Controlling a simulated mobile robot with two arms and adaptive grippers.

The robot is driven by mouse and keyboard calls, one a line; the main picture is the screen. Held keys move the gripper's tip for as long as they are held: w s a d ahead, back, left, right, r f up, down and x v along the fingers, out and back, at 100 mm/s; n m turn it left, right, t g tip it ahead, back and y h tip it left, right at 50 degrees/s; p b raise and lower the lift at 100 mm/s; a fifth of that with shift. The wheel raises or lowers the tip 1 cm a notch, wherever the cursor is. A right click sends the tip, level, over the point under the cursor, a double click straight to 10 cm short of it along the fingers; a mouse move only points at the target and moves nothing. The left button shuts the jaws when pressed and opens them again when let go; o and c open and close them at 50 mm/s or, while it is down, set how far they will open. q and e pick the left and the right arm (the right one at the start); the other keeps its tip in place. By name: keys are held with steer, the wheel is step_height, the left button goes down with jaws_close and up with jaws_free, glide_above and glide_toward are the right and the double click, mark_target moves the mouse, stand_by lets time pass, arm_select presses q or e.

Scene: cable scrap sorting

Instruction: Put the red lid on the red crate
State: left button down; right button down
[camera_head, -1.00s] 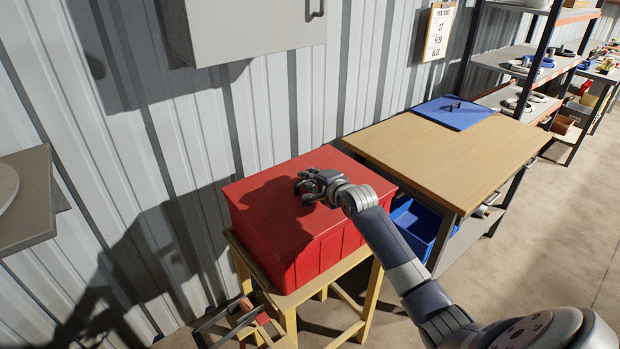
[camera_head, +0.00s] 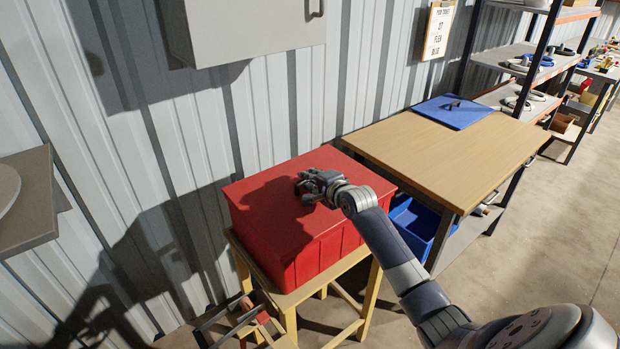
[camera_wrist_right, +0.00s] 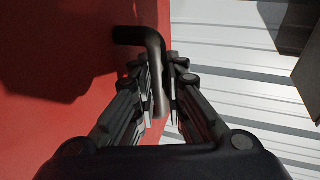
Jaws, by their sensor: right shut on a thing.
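The red lid (camera_head: 265,197) lies flat over the top of the red crate (camera_head: 325,256), which stands on a small yellow wooden stand. No gap between lid and crate shows from the head. My right gripper (camera_head: 305,188) is at the middle of the lid's top. In the right wrist view, its fingers (camera_wrist_right: 163,95) are shut on the lid's dark bent handle (camera_wrist_right: 140,37), with the red lid surface (camera_wrist_right: 60,110) at the left. Shadow and the hand hide part of the lid. My left gripper does not show.
A wooden table (camera_head: 450,155) stands close to the right, with a blue lid (camera_head: 452,111) at its back and a blue crate (camera_head: 415,225) beneath. The corrugated wall (camera_head: 180,180) is close behind the crate. A grey cabinet (camera_head: 245,30) hangs above.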

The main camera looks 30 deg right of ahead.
steer(key=c, duration=1.6)
jaws_free()
steer(key=shift+r, duration=0.15)
steer(key=shift+o, duration=0.2)
steer(key=shift+s+f, duration=0.15)
steer(key=shift+f, duration=0.05)
steer(key=v, duration=1.2)
steer(key=shift+r, duration=0.15)
